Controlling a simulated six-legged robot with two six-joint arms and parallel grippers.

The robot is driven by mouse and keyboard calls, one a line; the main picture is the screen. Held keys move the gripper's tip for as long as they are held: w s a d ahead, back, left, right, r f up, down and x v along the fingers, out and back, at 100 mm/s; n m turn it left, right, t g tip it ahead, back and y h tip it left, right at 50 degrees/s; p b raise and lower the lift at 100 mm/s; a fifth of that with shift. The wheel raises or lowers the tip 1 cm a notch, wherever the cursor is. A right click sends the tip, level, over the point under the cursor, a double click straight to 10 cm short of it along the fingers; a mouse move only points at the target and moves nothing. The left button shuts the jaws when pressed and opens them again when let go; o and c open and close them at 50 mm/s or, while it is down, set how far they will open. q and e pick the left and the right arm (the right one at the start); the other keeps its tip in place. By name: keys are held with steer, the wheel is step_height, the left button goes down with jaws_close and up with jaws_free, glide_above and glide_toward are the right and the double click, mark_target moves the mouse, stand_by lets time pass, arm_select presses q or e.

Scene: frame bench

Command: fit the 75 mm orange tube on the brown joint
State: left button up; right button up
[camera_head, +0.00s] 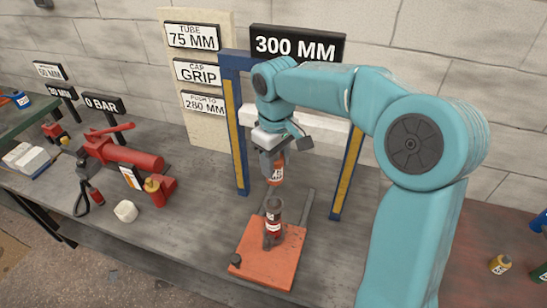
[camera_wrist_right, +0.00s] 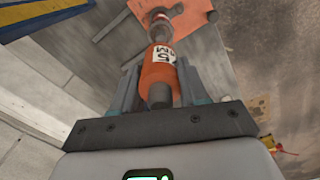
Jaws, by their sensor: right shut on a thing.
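The orange tube (camera_head: 277,174) has a white label and hangs upright in my right gripper (camera_head: 271,158), which is shut on it. In the right wrist view the tube (camera_wrist_right: 158,72) sits between the two grey fingers (camera_wrist_right: 160,88), with its label partly legible. The brown joint (camera_head: 273,222) stands upright on an orange-red base plate (camera_head: 262,270), below the tube. A small gap shows between the tube's lower end and the joint's top. In the right wrist view the joint (camera_wrist_right: 160,24) appears just past the tube's far end, roughly in line. My left gripper is not in view.
A blue and yellow frame (camera_head: 238,130) with a 300 MM sign (camera_head: 297,45) stands around and behind my right arm. A red pump-like tool (camera_head: 125,155) and a white cup (camera_head: 125,211) are at left. A small yellow bottle (camera_head: 500,264) stands at right.

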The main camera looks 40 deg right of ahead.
steer(key=shift+a+r, duration=0.1)
steer(key=shift+a, duration=0.05)
steer(key=shift+w+f, duration=0.15)
steer(key=shift+f, duration=0.1)
step_height(320, 180, down, 2)
steer(key=shift+f+b, duration=0.1)
steer(key=shift+b, duration=0.8)
step_height(320, 180, down, 3)
steer(key=shift+r+b, duration=0.2)
steer(key=shift+b, duration=0.8)
steer(key=shift+f, duration=0.4)
steer(key=shift+r, duration=0.1)
steer(key=shift+f+b, duration=1.4)
steer(key=shift+f, duration=0.65)
